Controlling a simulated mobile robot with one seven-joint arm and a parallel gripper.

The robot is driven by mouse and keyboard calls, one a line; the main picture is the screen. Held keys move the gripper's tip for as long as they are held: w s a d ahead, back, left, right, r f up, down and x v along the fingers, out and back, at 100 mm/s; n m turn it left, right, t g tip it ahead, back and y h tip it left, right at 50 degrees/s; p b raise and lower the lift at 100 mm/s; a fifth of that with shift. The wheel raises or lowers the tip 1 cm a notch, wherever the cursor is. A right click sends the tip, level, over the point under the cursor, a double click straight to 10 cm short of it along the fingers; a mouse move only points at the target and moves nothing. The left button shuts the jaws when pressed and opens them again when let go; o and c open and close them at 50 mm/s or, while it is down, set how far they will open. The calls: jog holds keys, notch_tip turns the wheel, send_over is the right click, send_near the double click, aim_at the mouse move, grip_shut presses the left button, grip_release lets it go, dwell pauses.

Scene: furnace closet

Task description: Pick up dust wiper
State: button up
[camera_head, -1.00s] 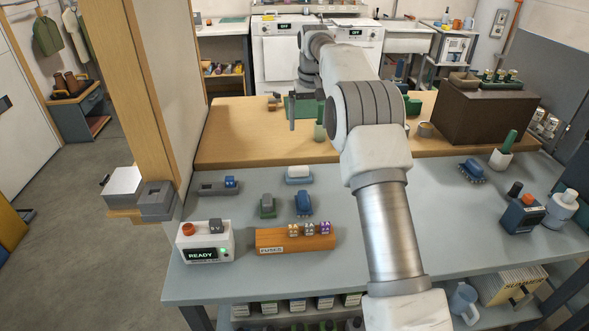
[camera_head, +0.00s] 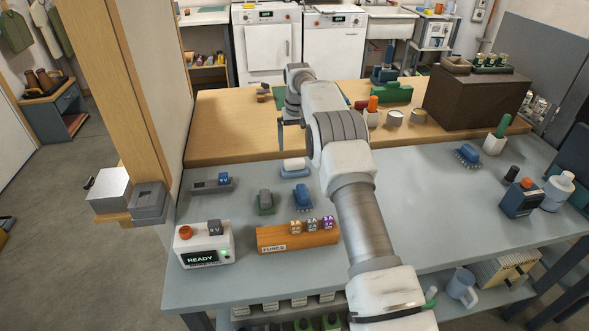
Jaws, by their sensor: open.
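I cannot tell for certain which thing is the dust wiper. A small block with a white top and blue base (camera_head: 293,167) lies at the back of the grey bench. A blue brush-like piece (camera_head: 302,197) and a grey-green block (camera_head: 265,202) lie in front of it. Another blue brush-like piece (camera_head: 467,155) lies farther right. My gripper (camera_head: 285,136) is open, over the wooden bench behind the white-topped block and apart from it. It is small in view and partly hidden by my arm, and nothing shows in it.
An orange fuse block (camera_head: 297,238) and a white box reading READY (camera_head: 204,244) stand at the front left.

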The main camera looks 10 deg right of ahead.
aim_at(295, 160)
jog(key=f, duration=0.5)
jog(key=w+f, duration=0.1)
jog(key=f, duration=0.2)
jog(key=shift+a+f, duration=0.1)
jog(key=shift+f, duration=0.05)
jog(key=c, duration=1.1)
